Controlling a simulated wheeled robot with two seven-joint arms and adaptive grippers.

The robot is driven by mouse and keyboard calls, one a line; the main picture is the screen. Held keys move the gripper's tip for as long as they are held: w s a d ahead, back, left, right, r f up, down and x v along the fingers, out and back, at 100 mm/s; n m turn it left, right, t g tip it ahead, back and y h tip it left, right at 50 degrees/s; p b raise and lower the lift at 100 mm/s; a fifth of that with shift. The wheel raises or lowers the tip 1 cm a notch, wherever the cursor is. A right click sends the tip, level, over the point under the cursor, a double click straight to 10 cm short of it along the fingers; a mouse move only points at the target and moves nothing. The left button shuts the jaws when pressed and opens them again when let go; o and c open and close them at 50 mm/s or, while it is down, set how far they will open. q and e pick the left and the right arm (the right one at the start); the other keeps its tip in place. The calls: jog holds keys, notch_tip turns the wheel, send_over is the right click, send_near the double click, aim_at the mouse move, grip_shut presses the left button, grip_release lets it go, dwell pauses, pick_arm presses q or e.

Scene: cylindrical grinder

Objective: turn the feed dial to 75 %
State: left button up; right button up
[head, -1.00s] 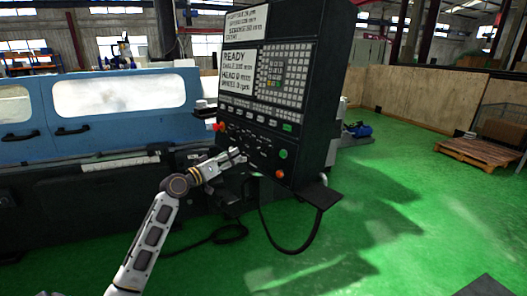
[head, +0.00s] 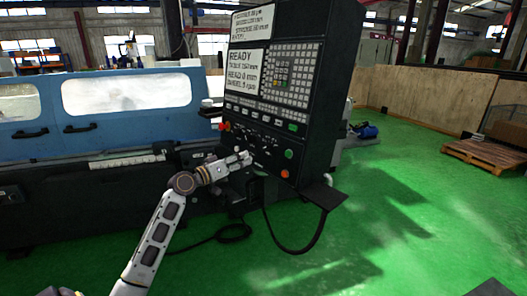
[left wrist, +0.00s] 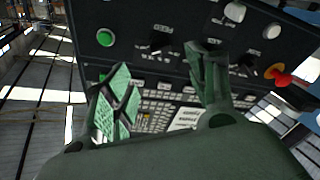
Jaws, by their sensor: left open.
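The black control panel (head: 281,105) stands tilted in the middle of the head view, with a lower strip of small knobs and buttons. My left gripper (head: 247,157) is at this strip, open. In the left wrist view, its two green-padded fingers (left wrist: 157,60) are spread in front of the panel, with nothing seen held between them. One dark dial (left wrist: 160,43) shows just beyond the gap between the fingertips. Another dark dial (left wrist: 243,66) is right of the right finger. My right gripper is not in view.
A green button (left wrist: 105,37) and a red knob (left wrist: 281,75) flank the dials in the wrist view. A ledge (head: 325,196) juts from the panel's lower right, and a black cable hangs below. The blue grinder (head: 140,100) stands behind. Green floor at right is open.

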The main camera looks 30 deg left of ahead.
aim_at(266, 148)
pick_arm(q)
jog(key=p+x, duration=0.2)
jog(key=x, duration=1.1)
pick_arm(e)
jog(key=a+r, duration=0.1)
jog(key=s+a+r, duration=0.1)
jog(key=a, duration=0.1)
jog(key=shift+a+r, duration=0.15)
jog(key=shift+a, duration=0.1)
pick_arm(q)
jog(key=shift+w, duration=0.1)
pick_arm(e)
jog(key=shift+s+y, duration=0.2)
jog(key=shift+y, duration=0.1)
pick_arm(q)
jog(key=shift+c, duration=0.2)
